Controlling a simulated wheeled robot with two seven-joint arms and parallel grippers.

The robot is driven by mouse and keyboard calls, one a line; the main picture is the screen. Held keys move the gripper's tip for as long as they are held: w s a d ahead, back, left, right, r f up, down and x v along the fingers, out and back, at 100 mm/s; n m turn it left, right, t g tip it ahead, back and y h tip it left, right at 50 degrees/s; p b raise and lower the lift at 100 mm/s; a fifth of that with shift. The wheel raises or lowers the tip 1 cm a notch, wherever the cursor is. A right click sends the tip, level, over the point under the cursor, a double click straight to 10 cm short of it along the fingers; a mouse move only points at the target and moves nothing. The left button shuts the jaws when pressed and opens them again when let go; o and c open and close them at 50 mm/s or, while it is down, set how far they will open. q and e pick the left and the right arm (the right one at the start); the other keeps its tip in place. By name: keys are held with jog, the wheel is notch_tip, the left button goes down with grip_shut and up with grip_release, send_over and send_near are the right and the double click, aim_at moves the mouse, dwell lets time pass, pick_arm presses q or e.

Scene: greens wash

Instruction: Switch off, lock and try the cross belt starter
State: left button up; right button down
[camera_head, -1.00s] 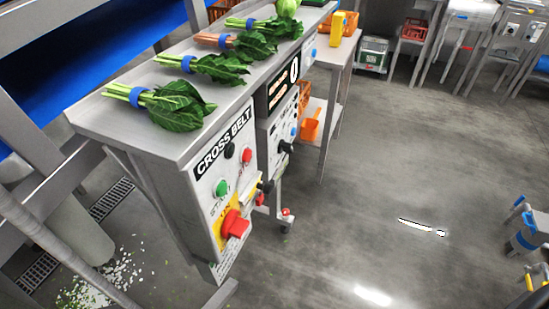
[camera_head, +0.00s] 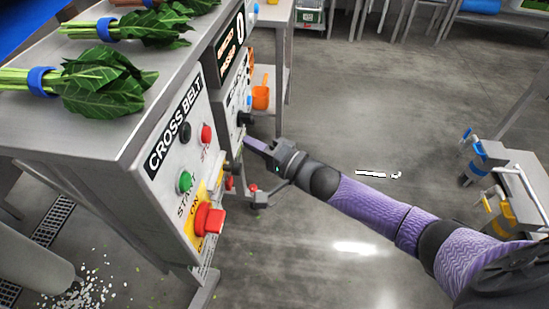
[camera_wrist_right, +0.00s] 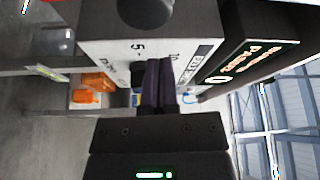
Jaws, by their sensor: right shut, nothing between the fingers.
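The cross belt starter (camera_head: 160,178) is a pale panel lettered CROSS BELT on the side of a steel bench. It carries a green START button (camera_head: 185,181), a red button (camera_head: 206,133), a black knob (camera_head: 185,131) and a red switch handle (camera_head: 208,219) on a yellow plate marked ON. My right gripper (camera_head: 252,146) is shut and empty, to the right of the starter and in front of the neighbouring panel. Its fingers also show closed together in the right wrist view (camera_wrist_right: 158,75). No lock is recognisable. My left gripper is out of view.
The neighbouring panel (camera_wrist_right: 118,42) has a black knob (camera_wrist_right: 146,10) and a display (camera_head: 231,45) above it. Bunches of greens (camera_head: 105,82) lie on the steel benchtop (camera_head: 60,135). Blue and yellow dispensers (camera_head: 480,160) stand at right. Open floor (camera_head: 330,240) lies between.

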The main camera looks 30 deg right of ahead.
aim_at(234, 171)
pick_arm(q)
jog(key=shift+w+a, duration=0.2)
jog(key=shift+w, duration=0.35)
pick_arm(e)
jog(key=s+a, duration=0.2)
jog(key=s, duration=0.1)
jog(key=shift+s+a+f, duration=0.1)
jog(key=shift+f, duration=0.25)
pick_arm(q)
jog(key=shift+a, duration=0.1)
pick_arm(e)
jog(key=s+a+p, duration=0.2)
jog(key=s+p, duration=0.1)
jog(key=shift+s+a+r, duration=0.1)
jog(key=shift+s+r, duration=0.1)
jog(key=shift+s+a+f, duration=0.1)
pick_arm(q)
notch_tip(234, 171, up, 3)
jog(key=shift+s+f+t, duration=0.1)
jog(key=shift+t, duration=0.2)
pick_arm(e)
jog(key=shift+f, duration=0.15)
